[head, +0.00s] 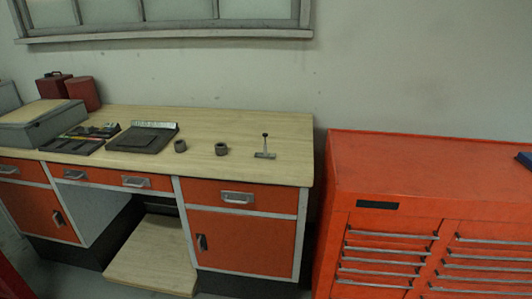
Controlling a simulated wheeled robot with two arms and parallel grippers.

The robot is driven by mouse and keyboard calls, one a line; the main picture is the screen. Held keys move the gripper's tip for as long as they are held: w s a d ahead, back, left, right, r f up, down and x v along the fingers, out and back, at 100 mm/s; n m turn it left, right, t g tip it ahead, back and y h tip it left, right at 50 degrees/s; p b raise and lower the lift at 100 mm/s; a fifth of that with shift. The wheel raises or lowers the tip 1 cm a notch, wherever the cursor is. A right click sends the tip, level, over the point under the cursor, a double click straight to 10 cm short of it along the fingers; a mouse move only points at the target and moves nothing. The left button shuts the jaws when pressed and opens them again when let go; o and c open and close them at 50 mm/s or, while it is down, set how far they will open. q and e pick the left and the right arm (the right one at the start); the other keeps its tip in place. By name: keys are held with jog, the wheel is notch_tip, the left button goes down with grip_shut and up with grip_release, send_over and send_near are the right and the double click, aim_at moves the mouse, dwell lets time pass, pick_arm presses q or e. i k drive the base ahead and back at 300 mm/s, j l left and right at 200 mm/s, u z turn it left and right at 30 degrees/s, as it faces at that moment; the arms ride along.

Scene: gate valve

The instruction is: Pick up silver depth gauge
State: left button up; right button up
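A small T-shaped silver tool, which looks like the depth gauge (265,154), is on the wooden top of the workbench (290,128), towards its right end. Its flat base is near the front edge and a thin stem with a dark tip rises from it. Nothing touches it. Neither of my grippers is in the head view.
Two dark rings (221,149) (180,146) sit left of the gauge. Further left are a dark plate (143,139), a tool tray (80,138) and a grey box (42,124). A red tool cabinet (430,170) stands right of the bench. The bench's back right is clear.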

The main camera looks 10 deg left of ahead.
aim_at(265, 155)
jog(key=i+j, duration=0.25)
jog(key=i, duration=0.15)
jog(key=i+j, duration=0.25)
jog(key=i, duration=0.15)
jog(key=i+j, duration=0.3)
jog(key=i, duration=0.15)
jog(key=u, duration=0.05)
